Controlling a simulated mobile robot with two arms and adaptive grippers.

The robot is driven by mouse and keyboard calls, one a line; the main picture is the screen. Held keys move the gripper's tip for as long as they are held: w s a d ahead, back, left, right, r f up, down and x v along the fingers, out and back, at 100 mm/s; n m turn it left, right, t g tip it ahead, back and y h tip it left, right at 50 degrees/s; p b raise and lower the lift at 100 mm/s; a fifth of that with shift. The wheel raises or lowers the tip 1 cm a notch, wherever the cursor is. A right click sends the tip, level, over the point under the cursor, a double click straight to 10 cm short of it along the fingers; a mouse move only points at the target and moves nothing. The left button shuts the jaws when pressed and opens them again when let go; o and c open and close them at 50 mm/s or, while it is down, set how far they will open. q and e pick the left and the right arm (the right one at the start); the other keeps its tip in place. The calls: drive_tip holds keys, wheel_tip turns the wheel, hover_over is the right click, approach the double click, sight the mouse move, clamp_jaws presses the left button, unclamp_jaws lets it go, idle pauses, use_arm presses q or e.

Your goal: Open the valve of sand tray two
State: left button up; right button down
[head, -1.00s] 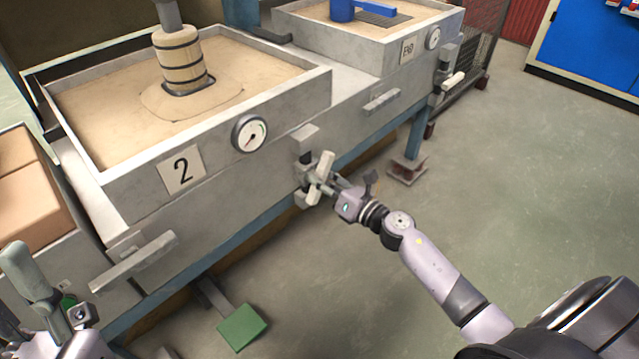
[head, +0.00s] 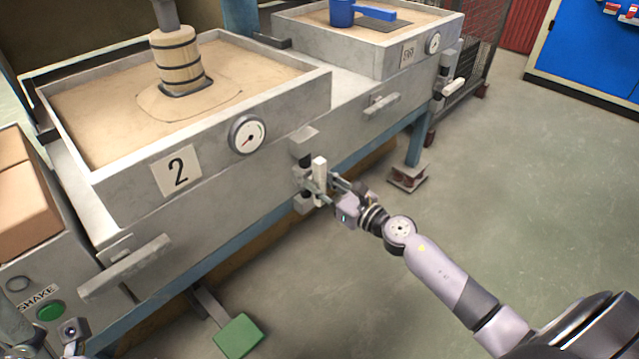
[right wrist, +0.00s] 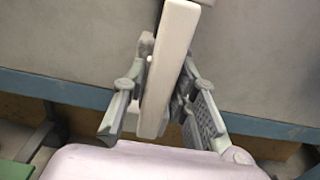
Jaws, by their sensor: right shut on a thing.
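Sand tray two is the grey steel tray (head: 130,180) with the number 2 plate (head: 177,170) on its front in the head view. Its valve (head: 303,146) sits at the tray's front right, below and right of the round gauge (head: 247,134). The cream valve handle (head: 319,170) now stands nearly upright. My right gripper (head: 325,192) is shut on this handle. In the right wrist view the handle (right wrist: 168,70) runs slightly tilted between the two fingers (right wrist: 160,108). My left gripper (head: 45,340) shows only partly at the lower left corner; its fingers are mostly cut off.
A second sand tray (head: 395,55) stands behind to the right, with its own valve handle (head: 453,88) lying near sideways. A green pedal (head: 238,335) is on the floor below. A green SHAKE button (head: 50,310) is at left. The floor at right is clear.

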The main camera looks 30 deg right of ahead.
drive_tip(key=shift+f, duration=0.1)
drive_tip(key=c, duration=1.4)
unclamp_jaws()
drive_tip(key=shift+c, duration=0.2)
drive_tip(key=shift+s, duration=0.1)
drive_tip(key=v, duration=1.2)
